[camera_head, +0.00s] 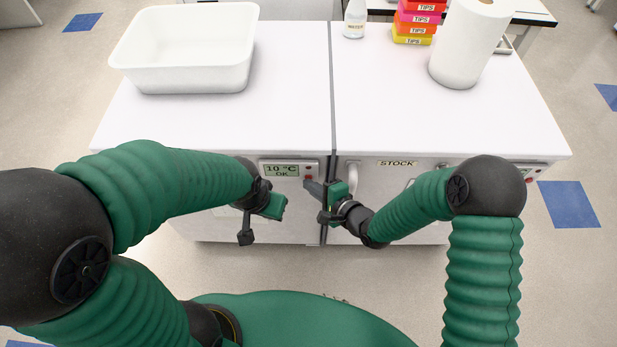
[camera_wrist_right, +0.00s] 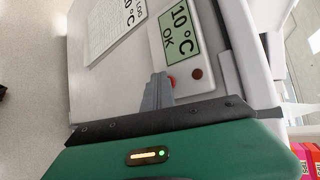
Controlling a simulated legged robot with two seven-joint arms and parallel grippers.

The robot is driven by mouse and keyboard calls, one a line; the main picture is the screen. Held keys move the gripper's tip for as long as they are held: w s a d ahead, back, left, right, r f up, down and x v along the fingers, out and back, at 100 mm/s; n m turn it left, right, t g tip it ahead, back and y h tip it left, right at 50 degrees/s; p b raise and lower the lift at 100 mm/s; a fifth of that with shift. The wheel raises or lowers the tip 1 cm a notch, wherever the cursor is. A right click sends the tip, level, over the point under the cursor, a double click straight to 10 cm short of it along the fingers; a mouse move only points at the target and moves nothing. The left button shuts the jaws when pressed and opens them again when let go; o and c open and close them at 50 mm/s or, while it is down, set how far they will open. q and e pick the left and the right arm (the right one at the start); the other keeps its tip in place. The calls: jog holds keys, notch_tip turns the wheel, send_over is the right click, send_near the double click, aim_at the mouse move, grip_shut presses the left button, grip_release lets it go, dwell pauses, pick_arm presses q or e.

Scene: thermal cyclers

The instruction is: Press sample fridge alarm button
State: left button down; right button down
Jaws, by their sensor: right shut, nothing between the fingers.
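The left fridge (camera_head: 222,226) has a control panel with a green display (camera_head: 281,170) reading "10 °C OK"; the display also shows in the right wrist view (camera_wrist_right: 179,34). A red button (camera_wrist_right: 172,82) sits on this panel beside a dark round spot (camera_wrist_right: 196,73). My right gripper (camera_head: 307,184) is shut and empty, with its grey fingertips (camera_wrist_right: 159,80) at the red button and partly covering it. I cannot tell whether they touch it. My left gripper (camera_head: 248,228) hangs in front of the left fridge, below the display; its jaws are unclear.
The right fridge (camera_head: 430,162) is labelled "STOCK" and has a handle (camera_head: 352,178) close to my right gripper. On top stand a white tub (camera_head: 190,50), a bottle (camera_head: 355,20), tip boxes (camera_head: 415,28) and a paper roll (camera_head: 468,45). The front of the top is clear.

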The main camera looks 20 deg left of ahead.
jog(key=shift+s+d, duration=0.25)
jog(key=shift+s, duration=0.5)
jog(key=shift+s, duration=0.1)
jog(key=shift+s+d+p, duration=0.2)
jog(key=shift+s+d, duration=0.05)
jog(key=shift+s, duration=0.5)
jog(key=shift+s+d+p, duration=0.2)
jog(key=shift+s+p, duration=0.05)
jog(key=shift+s, duration=0.55)
jog(key=shift+s+d+p, duration=0.2)
jog(key=shift+s+d, duration=0.05)
jog(key=shift+s, duration=0.5)
